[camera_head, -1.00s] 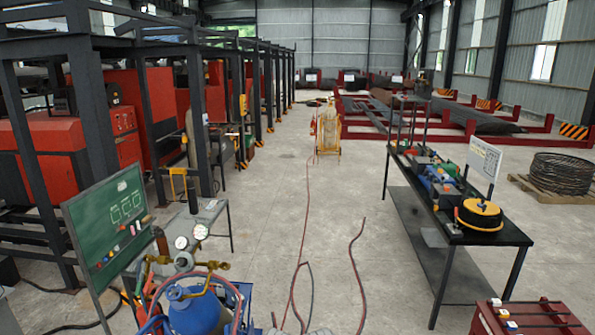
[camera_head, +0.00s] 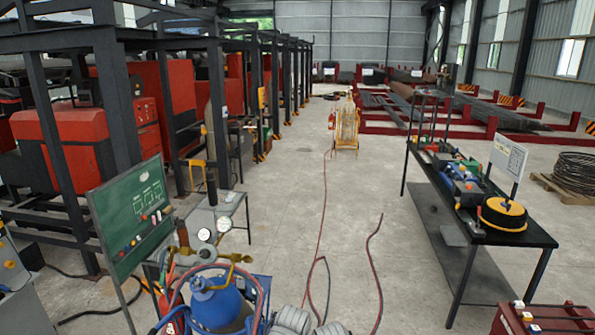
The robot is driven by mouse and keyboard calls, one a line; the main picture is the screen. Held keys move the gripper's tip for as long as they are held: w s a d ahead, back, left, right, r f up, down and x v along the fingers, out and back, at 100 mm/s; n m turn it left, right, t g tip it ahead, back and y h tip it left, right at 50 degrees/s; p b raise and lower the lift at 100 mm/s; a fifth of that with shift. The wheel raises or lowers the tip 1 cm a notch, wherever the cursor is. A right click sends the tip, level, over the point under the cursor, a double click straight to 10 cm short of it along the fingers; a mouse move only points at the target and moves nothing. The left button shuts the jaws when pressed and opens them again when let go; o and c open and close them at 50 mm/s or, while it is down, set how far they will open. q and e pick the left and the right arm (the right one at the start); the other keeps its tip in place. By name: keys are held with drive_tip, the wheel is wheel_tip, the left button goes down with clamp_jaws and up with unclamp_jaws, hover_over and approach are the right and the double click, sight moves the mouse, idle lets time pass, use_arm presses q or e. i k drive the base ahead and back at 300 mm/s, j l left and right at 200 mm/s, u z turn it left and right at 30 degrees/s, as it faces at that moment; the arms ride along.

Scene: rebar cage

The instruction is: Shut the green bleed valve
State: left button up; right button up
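I cannot make out a green bleed valve in this view. The nearest fittings are a brass regulator (camera_head: 220,257) with round white gauges and red-blue hoses, above a blue cylinder (camera_head: 216,306) at the bottom left. Small green items lie among coloured tools on the black bench (camera_head: 517,236) at right, too small to identify. Neither of my grippers can be made out. Pale grey rounded parts show at the bottom edge, and I cannot tell what they are.
A green chalkboard (camera_head: 130,218) stands left of the cylinder. Red machines in dark frames line the left. Hoses (camera_head: 376,265) cross the otherwise clear middle floor. A yellow cart (camera_head: 346,125) stands farther back. A red box (camera_head: 545,318) is at the bottom right.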

sight(162, 274)
drive_tip(key=i+j, duration=1.1)
drive_tip(key=j, duration=0.25)
